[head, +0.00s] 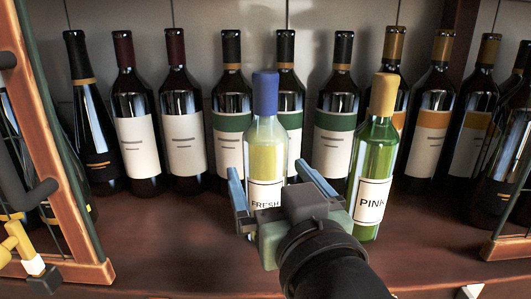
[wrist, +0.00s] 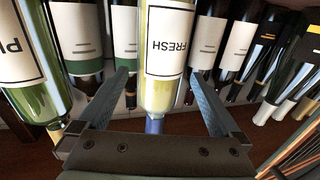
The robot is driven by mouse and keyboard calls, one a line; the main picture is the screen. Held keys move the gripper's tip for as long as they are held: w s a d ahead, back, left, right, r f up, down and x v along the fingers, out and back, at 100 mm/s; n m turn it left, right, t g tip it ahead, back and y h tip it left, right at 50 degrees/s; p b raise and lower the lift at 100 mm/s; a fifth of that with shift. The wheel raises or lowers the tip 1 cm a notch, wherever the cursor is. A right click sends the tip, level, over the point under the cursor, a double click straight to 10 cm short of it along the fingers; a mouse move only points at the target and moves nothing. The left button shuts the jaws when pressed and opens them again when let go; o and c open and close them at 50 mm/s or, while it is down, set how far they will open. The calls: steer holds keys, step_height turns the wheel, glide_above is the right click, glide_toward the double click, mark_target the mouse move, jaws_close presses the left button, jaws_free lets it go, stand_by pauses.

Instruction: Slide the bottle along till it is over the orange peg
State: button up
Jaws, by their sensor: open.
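A clear bottle of pale yellow liquid with a blue cap and a FRESH label (head: 266,160) stands upright on the brown shelf. It also shows upside down in the wrist view (wrist: 165,65). My gripper (head: 278,184) is open, with its blue-grey fingers on either side of this bottle. In the wrist view, gaps show between the bottle and the fingers (wrist: 161,75). A greener bottle with a yellow cap and a PINK label (head: 372,165) stands just to the right. I cannot make out an orange peg in either view.
A row of dark wine bottles (head: 180,125) stands close behind. A wooden frame (head: 70,190) rises at the left, beside yellow and dark fittings (head: 20,240). Another wooden frame (head: 505,243) is at the right. Bare shelf (head: 150,235) lies left of my gripper. A small white piece (head: 471,291) is at the front edge.

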mark_target(247, 171)
steer(key=shift+x, duration=1.4)
steer(key=shift+c, duration=0.3)
steer(key=shift+f, duration=0.1)
jaws_close()
steer(key=shift+a, duration=0.3)
steer(key=shift+a, duration=0.7)
steer(key=shift+a, duration=0.35)
